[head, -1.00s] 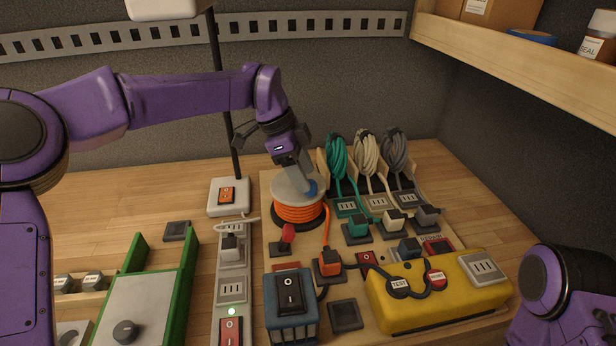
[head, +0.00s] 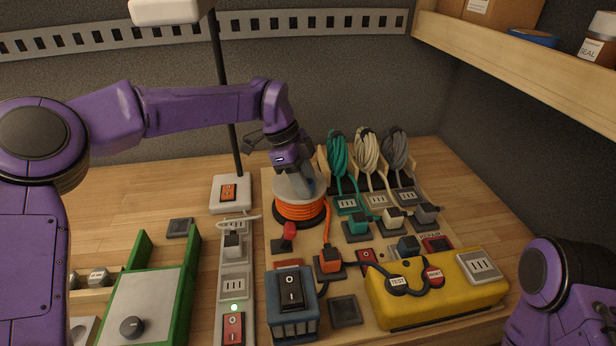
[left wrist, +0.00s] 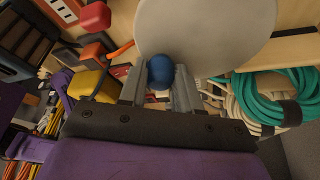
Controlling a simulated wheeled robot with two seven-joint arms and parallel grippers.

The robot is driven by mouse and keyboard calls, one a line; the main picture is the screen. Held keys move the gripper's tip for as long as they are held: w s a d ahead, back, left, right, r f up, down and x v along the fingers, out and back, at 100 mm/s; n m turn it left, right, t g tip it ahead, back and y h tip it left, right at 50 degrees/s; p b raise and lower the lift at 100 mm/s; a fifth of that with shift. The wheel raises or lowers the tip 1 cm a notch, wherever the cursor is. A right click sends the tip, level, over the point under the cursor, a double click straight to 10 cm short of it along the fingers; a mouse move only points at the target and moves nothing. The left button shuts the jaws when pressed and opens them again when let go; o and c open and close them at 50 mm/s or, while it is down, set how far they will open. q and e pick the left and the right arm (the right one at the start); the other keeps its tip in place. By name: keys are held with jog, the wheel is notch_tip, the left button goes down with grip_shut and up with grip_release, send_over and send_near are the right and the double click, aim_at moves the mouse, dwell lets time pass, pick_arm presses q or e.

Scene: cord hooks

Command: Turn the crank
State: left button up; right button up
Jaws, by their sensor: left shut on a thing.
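The reel (head: 300,211) wound with orange cord stands on the wooden board, with a pale grey disc (left wrist: 205,35) on top. The crank's blue knob (left wrist: 161,72) rises from the disc near its edge in the left wrist view. My left gripper (left wrist: 160,85) is shut on the blue knob, with one finger on each side of it. In the head view the gripper (head: 305,188) comes down over the far side of the disc and hides the knob. My right arm (head: 565,295) shows at the lower right; its gripper is out of frame.
Coiled teal (head: 338,152), cream (head: 367,150) and grey cords hang behind and right of the reel. A red-knobbed lever (head: 289,230) stands close in front. A yellow box (head: 435,292) and a blue switch box (head: 291,305) sit nearer. A power strip (head: 234,285) lies left.

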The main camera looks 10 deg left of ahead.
pick_arm(q)
jog(key=o, duration=1)
jog(key=shift+o, duration=0.2)
jog(key=shift+a+r, duration=0.2)
jog(key=shift+r, duration=0.2)
jog(key=b+v, duration=0.1)
jog(key=v, duration=0.8)
jog(key=shift+r+b, duration=0.35)
jog(key=shift+a, duration=0.1)
